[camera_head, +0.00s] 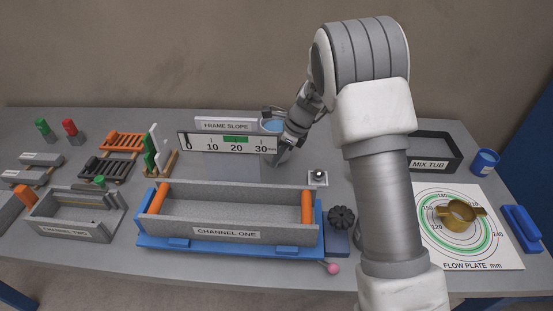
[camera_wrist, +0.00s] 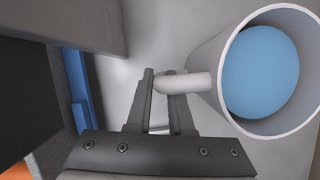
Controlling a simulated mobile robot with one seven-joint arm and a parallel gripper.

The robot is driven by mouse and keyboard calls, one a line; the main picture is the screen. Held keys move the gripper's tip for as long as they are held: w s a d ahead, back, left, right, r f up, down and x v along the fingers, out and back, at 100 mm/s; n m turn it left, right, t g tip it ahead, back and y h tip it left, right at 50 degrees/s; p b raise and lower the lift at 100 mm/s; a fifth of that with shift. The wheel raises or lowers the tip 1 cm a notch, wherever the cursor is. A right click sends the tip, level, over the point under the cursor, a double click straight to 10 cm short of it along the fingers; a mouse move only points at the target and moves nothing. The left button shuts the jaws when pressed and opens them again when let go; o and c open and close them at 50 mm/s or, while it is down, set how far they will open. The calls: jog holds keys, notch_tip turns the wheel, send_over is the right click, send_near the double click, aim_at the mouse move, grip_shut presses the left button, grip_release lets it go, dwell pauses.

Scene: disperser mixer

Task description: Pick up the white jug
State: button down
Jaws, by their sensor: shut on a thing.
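The white jug (camera_wrist: 212,70) is at the right of the wrist view, with blue liquid inside and its handle (camera_wrist: 185,83) pointing left. My gripper (camera_wrist: 161,92) is shut on this handle, with one finger on either side of it. In the head view, the jug's blue contents (camera_head: 271,126) show behind the slope scale, and most of the jug is hidden. My gripper (camera_head: 285,150) is beside it, partly hidden by the scale and my arm. I cannot tell whether the jug is clear of the surface.
The slope scale (camera_head: 227,143) stands in front of the jug. The CHANNEL ONE trough (camera_head: 225,236) lies nearer, with a small ball block (camera_head: 317,178) behind its right end. The MIX TUB (camera_head: 436,148), a blue cup (camera_head: 485,162) and the flow plate (camera_head: 485,255) are at the right.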

jog(key=w+d+r, duration=0.4)
jog(key=d+r, duration=0.5)
jog(key=d, duration=0.1)
jog(key=shift+w+d+r+p, duration=0.2)
jog(key=shift+d+p, duration=0.2)
jog(key=c, duration=1.4)
grip_release()
jog(key=shift+c, duration=0.2)
grip_shut()
